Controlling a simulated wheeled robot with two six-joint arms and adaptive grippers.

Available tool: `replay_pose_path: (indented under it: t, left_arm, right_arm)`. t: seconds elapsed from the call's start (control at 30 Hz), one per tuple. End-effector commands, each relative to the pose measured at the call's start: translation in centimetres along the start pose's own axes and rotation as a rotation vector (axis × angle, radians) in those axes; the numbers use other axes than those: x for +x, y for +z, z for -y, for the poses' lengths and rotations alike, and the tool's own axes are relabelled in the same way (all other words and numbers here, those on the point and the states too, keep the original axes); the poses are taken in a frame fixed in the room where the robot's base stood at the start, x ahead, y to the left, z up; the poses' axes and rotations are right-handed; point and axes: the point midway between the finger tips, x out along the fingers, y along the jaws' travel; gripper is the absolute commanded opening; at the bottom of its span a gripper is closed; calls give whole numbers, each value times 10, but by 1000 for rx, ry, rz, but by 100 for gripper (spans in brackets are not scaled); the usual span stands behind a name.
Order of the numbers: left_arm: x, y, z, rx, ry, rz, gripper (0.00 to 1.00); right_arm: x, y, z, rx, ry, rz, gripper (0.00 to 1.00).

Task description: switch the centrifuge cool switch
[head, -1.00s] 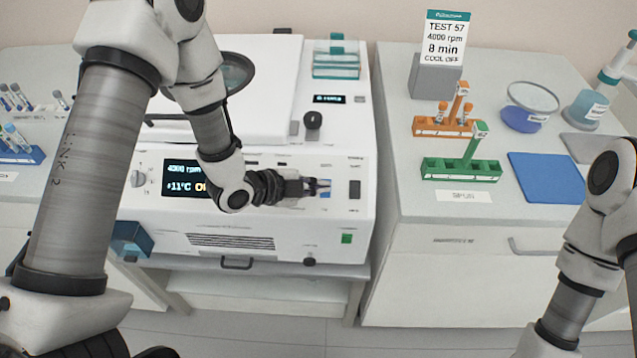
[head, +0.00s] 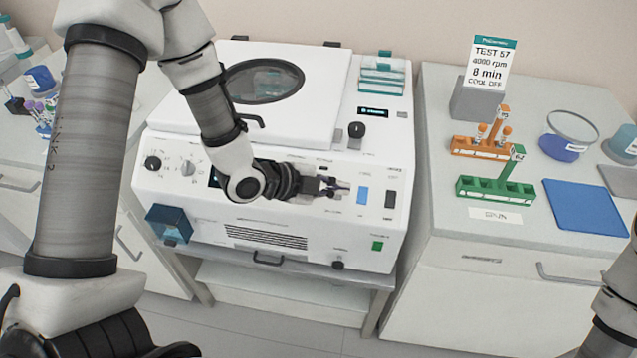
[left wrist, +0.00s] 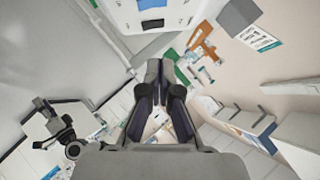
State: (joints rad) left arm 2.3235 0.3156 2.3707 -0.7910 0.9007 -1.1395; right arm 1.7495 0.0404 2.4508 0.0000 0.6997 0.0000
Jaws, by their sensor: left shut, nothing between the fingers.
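The white centrifuge (head: 330,225) stands left of centre in the head view. Its front panel carries a blue switch (head: 362,195) and a black switch (head: 390,199) side by side. They also appear at the top of the left wrist view, blue (left wrist: 151,4) above black (left wrist: 153,23). The labels are too small to tell which is the cool switch. My left gripper (head: 341,188) is shut and empty, just left of the blue switch, with a small visible gap. Its fingers (left wrist: 155,88) show in the left wrist view. My right gripper is out of view.
A black knob (head: 356,130) is on the centrifuge top and a green switch (head: 377,245) low on its front. A sign (head: 490,62) reading "COOL OFF", an orange rack (head: 482,147), a green rack (head: 495,189) and a blue mat (head: 585,207) are on the right counter.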

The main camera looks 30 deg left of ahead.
Motion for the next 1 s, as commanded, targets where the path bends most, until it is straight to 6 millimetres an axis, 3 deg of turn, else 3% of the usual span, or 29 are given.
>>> replay_pose_path:
  t: [0.1, 0.3, 0.83, 0.93, 1.0]
  left_arm:
    - [-24, 1, 5, -6, -7, -2, 0]
    - [-45, 1, 8, -2, -2, 0, 0]
    - [-46, 2, 7, 0, 1, 1, 0]
    - [-42, 7, -8, -14, 34, 9, 0]
    - [-34, 15, -38, -24, 108, 26, 0]
  right_arm:
    - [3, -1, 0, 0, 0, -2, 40]
    - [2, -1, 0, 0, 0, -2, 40]
    - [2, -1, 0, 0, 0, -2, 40]
    - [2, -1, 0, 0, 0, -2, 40]
    - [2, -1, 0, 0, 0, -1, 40]
